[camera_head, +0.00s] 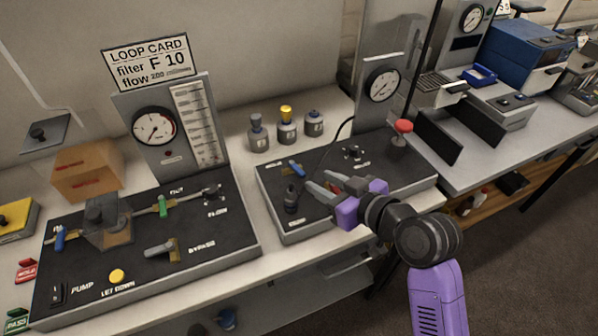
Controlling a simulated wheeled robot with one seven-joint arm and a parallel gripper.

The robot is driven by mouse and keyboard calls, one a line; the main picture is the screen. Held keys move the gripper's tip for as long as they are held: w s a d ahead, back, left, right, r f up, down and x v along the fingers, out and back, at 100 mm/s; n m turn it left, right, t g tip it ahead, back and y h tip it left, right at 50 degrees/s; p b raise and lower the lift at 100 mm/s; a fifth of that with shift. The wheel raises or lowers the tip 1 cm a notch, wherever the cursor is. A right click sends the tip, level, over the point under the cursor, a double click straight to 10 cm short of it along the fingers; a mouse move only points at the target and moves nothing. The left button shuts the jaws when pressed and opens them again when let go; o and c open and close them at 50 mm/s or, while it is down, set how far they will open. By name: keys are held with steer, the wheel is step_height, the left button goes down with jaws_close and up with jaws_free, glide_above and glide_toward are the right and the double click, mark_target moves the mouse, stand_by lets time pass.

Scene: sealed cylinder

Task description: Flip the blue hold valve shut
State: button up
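A small blue valve handle (298,168) sits on the middle black-topped panel (330,160), toward its back left; I cannot read a label by it. Another blue handle (60,238) stands at the left edge of the left panel (215,247). I cannot tell from labels which one is the hold valve. My purple and grey gripper (318,182) is over the middle panel, its two fingers apart with nothing seen between them. Its tips are a little right of and in front of the nearer blue handle, apart from it in the picture.
A dark knob (291,198) stands left of my fingers. A gauge post (382,84) and a red knob (402,130) are behind and right. Small capped bottles (286,126) stand behind the panel. The left panel has a green handle (163,206) and a yellow button (117,276).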

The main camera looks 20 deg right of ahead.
mark_target(300, 171)
steer(key=p+x, duration=0.1)
steer(key=x, duration=0.5)
steer(key=shift+w+f, duration=0.1)
steer(key=shift+w, duration=0.2)
steer(key=shift+c, duration=0.3)
jaws_close()
